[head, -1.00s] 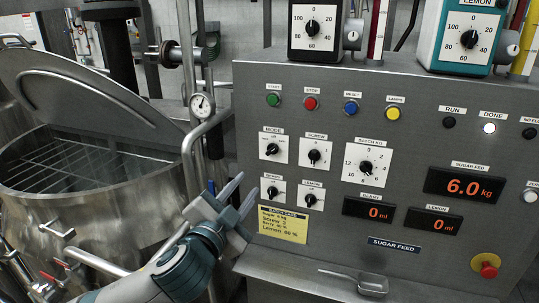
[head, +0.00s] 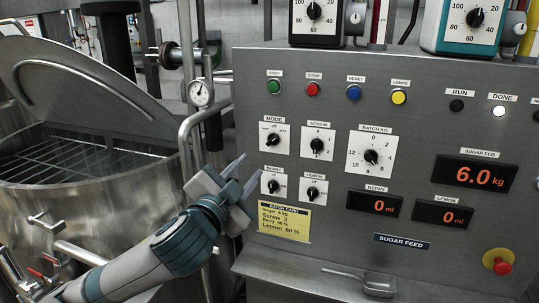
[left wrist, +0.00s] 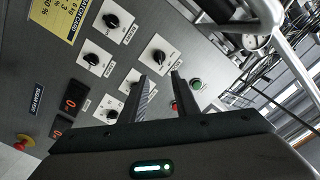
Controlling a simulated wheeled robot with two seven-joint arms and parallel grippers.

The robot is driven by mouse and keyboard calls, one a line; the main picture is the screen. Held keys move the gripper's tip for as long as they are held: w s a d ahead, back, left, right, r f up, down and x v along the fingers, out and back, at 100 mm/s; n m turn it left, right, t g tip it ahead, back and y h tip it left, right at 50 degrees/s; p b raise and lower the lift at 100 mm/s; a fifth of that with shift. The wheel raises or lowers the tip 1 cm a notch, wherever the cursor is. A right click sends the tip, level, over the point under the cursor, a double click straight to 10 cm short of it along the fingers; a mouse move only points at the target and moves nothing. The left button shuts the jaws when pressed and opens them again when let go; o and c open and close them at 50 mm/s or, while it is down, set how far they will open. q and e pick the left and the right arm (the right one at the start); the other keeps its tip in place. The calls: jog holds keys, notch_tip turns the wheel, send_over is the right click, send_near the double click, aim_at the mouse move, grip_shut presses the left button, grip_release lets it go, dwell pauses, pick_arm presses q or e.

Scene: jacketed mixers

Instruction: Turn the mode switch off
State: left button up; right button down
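The mode switch (head: 272,139) is a black knob on a white plate at the upper left of the panel's knob group. It also shows in the left wrist view (left wrist: 158,56), just beyond my fingertips. Its pointer looks slanted, and I cannot read its setting surely. My left gripper (head: 251,165) is open and empty, below and left of the mode switch, beside the berry knob (head: 273,182). In the left wrist view, its two fingers (left wrist: 160,75) stand apart with a gap to the panel. My right gripper is not in view.
The screw knob (head: 317,145), lemon knob (head: 313,192) and batch dial (head: 371,156) are close by. A yellow batch card (head: 284,221) hangs below. A gauge pipe (head: 199,93) and an open steel vessel (head: 90,195) stand left. A scoop (head: 378,284) lies on the ledge.

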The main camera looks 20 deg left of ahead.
aim_at(272, 141)
pick_arm(q)
jog(key=w, duration=0.4)
jog(key=w+p, duration=0.1)
jog(key=w, duration=0.9)
jog(key=shift+d+r+p, duration=0.15)
jog(key=shift+d+p, duration=0.15)
jog(key=shift+w, duration=0.55)
grip_shut()
